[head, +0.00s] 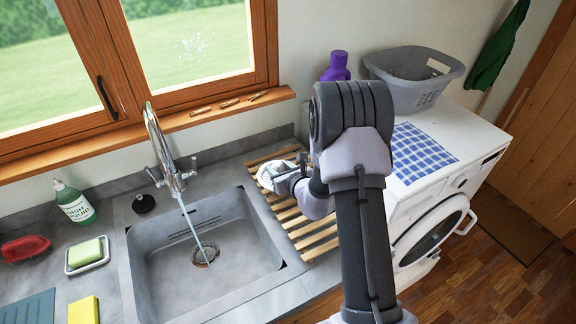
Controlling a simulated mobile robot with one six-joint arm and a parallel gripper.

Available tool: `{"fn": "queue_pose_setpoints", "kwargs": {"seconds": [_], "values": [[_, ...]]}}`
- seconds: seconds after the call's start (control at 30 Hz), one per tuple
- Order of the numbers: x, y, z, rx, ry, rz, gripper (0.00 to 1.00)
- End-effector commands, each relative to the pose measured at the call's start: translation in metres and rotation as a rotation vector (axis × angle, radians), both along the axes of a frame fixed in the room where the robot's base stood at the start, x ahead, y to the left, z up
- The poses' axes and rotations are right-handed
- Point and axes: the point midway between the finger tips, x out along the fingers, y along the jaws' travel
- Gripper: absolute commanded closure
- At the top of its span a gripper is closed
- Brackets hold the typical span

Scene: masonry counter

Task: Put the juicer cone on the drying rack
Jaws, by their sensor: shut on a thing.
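The juicer cone (270,174) is a small whitish piece at the end of my arm, partly hidden by the gripper. My gripper (286,178) is shut on it, over the back part of the drying rack. The drying rack (314,235) is a set of pale wooden slats on the counter, just right of the sink. My arm hides the rack's right side. I cannot tell whether the cone touches the slats.
The sink (235,278) lies left of the rack, with water running from the tap (165,160). A washing machine (455,135) with a grey basket (412,88) and checked cloth (420,152) stands right. Soap bottle (74,203), brush (25,248) and sponges line the left counter.

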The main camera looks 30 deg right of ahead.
Motion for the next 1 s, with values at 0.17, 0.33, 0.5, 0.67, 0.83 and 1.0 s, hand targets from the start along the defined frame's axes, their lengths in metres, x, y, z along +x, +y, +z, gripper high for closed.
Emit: {"fn": "queue_pose_setpoints", "kwargs": {"seconds": [0.17,0.33,0.5,0.67,0.83,1.0], "values": [[0.034,-0.031,-0.005,-0.002,-0.002,-0.001,1.0],[0.057,-0.051,-0.008,-0.001,-0.001,0.0,1.0],[0.062,-0.056,-0.019,0.0,0.002,0.0,1.0],[0.062,-0.056,-0.046,0.001,0.002,0.0,1.0],[0.062,-0.056,-0.043,0.0,0.0,0.0,1.0],[0.062,-0.056,-0.047,0.0,0.001,0.0,0.55]]}}
